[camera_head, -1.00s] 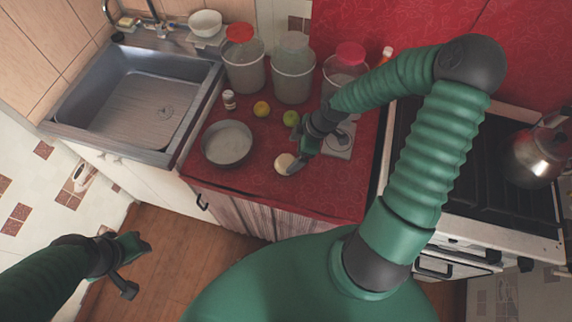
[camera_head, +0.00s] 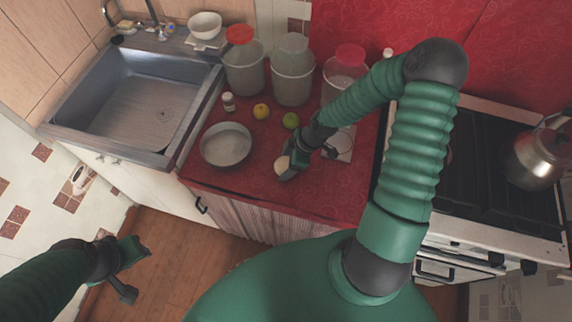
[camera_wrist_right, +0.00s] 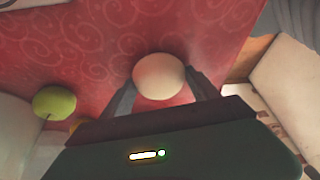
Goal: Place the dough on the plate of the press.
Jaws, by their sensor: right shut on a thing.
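The dough (camera_head: 282,164) is a pale round ball near the middle of the red counter. It also shows between the two dark fingers in the right wrist view (camera_wrist_right: 159,75). My right gripper (camera_head: 286,168) is shut on the dough; I cannot tell whether the dough is clear of the counter. The press (camera_head: 341,146), a light metal thing, stands to the right of the dough, partly hidden by my right arm. My left gripper (camera_head: 129,269) is open and empty over the floor at the lower left, away from the counter.
A metal pan (camera_head: 226,146) stands left of the dough. A green fruit (camera_head: 291,120) and a yellow fruit (camera_head: 261,111) lie behind it. Lidded jars (camera_head: 244,70) line the wall. The sink (camera_head: 140,105) is left, the stove (camera_head: 490,160) with a kettle (camera_head: 535,158) right.

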